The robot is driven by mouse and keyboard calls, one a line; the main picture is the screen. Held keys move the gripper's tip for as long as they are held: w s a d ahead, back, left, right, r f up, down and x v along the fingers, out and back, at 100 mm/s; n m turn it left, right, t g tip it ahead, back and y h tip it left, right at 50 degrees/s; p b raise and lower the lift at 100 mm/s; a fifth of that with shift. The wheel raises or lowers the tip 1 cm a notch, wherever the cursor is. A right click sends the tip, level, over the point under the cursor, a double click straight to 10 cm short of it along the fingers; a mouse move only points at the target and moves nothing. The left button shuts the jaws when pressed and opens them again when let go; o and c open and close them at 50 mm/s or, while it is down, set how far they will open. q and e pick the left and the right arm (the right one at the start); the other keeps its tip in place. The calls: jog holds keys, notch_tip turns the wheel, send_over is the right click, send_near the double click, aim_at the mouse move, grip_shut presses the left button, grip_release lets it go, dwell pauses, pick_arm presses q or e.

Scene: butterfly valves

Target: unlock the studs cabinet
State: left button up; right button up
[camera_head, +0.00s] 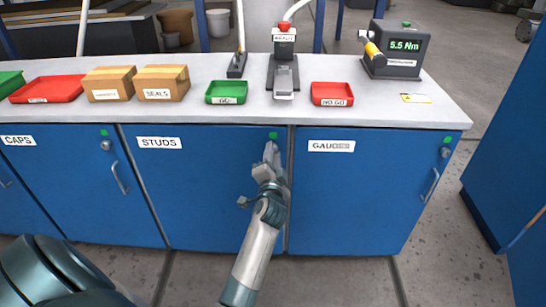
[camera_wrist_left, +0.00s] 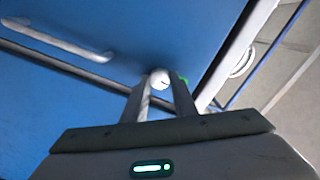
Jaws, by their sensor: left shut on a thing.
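The studs cabinet (camera_head: 190,195) has a blue door with a white STUDS label (camera_head: 160,143) and a small green marker (camera_head: 273,135) at its top right corner. My left gripper (camera_head: 270,150) is at that corner, just below the marker, and hides the lock in the head view. In the left wrist view, the round pale lock (camera_wrist_left: 160,78) shows between the tips of my left gripper (camera_wrist_left: 161,88), which is shut on it. The door handle (camera_wrist_left: 60,38) shows in the left wrist view, clear of the fingers. My right gripper is not in view.
The caps cabinet (camera_head: 75,195) and gauges cabinet (camera_head: 350,200) flank the door; their locks (camera_head: 106,145) (camera_head: 445,153) show beside green markers. The worktop (camera_head: 215,115) above carries trays, boxes and tools. Another blue cabinet (camera_head: 500,150) stands at the right, across a floor gap.

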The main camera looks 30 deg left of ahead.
pick_arm(q)
jog(key=shift+n, duration=0.7)
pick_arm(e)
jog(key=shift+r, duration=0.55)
pick_arm(q)
jog(key=o, duration=1)
jog(key=shift+o, duration=0.2)
